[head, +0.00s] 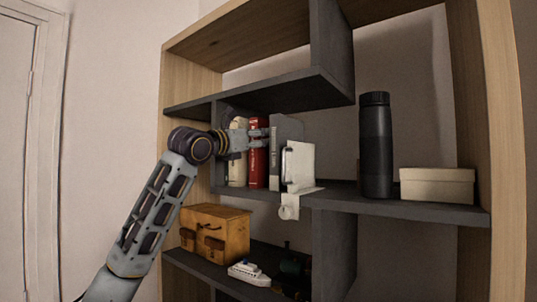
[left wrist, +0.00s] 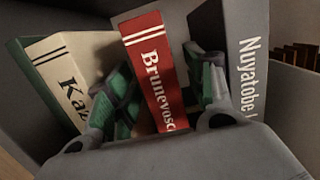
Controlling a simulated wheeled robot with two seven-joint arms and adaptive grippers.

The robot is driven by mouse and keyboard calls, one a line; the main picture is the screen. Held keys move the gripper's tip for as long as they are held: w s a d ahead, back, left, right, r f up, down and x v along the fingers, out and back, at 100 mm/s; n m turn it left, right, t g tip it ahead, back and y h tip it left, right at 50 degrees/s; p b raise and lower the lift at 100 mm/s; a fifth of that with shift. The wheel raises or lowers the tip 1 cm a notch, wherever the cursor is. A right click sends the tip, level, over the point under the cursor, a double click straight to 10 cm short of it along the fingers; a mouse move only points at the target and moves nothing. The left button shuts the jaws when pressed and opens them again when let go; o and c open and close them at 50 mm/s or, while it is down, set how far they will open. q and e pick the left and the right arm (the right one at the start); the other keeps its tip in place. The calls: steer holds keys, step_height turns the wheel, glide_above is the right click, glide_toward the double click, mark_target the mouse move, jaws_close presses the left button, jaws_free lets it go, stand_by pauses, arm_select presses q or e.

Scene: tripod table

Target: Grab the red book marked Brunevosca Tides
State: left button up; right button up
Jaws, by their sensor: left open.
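The red book (head: 258,166) stands upright on the middle shelf, between a cream book (head: 237,170) and a grey book (head: 286,130). In the left wrist view the red book (left wrist: 153,70) shows "Brunevosc" on its spine; the rest of the marking is hidden. My left gripper (head: 263,138) is at the book spines, in front of the red one. Its two fingers are open, one on each side of the red book, with no clear grip on it. My right gripper is not in view.
A pale object (head: 300,166) stands right of the books and hangs over the shelf edge. A black bottle (head: 375,146) and a cream box (head: 437,186) stand farther right. A dark shelf board (head: 262,94) is above; a wooden case (head: 216,232) and toy boat (head: 248,273) are below.

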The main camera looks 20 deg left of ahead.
mark_target(266, 137)
arm_select(q)
steer(key=shift+p+x, duration=1)
steer(key=shift+x, duration=1.3)
steer(key=shift+f, duration=0.1)
steer(key=shift+s, duration=0.1)
steer(key=c, duration=1.1)
jaws_close()
